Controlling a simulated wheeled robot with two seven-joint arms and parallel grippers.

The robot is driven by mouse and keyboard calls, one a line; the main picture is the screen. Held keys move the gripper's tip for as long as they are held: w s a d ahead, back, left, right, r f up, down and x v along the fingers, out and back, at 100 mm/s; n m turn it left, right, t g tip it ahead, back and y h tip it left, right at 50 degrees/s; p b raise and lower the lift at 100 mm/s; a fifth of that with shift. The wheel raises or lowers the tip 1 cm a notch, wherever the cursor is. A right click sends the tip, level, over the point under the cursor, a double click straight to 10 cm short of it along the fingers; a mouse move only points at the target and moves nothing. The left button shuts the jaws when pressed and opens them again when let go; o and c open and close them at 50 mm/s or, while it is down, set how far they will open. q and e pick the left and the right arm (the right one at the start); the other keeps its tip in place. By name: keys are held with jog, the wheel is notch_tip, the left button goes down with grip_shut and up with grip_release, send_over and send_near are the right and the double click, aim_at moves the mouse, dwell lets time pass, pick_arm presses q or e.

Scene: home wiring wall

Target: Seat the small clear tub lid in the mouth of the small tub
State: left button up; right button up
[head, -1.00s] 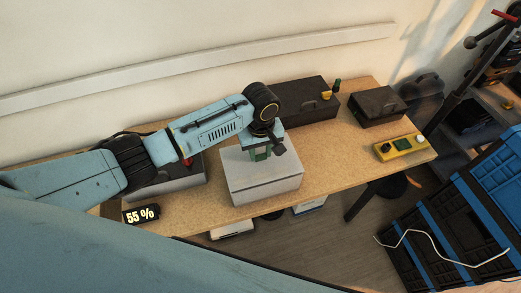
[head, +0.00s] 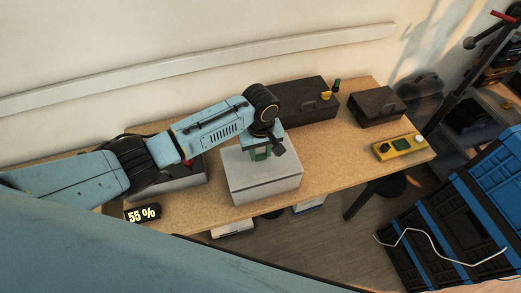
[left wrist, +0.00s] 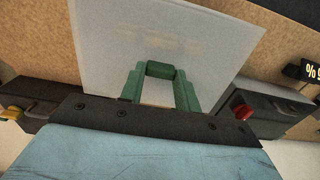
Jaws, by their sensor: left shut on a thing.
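The small tub (head: 264,193) is a pale, whitish box on the wooden table, below my left gripper. The small clear tub lid (head: 285,165) shows as a pale flat top on it, with a thin line along the front below its edge. My left gripper (head: 260,154) points down at the middle of the lid, shut on its grip. In the left wrist view the lid (left wrist: 115,45) is a cloudy white panel, and the green fingers (left wrist: 160,72) meet over its near part. Whether the lid's edge is fully down all round cannot be told. My right gripper is not in view.
A dark box (head: 305,103) stands behind the tub and another (head: 378,107) at the back right. A yellow device (head: 399,147) lies at the right table end. A grey box with a red button (head: 170,183) stands left. The tabletop (head: 340,150) is clear right of the tub.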

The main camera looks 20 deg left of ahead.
aim_at(261, 155)
pick_arm(q)
jog(key=shift+f+b, duration=0.3)
jog(key=shift+f, duration=0.55)
jog(key=o, duration=1.1)
notch_tip(261, 155, up, 13)
jog(key=shift+r, duration=0.2)
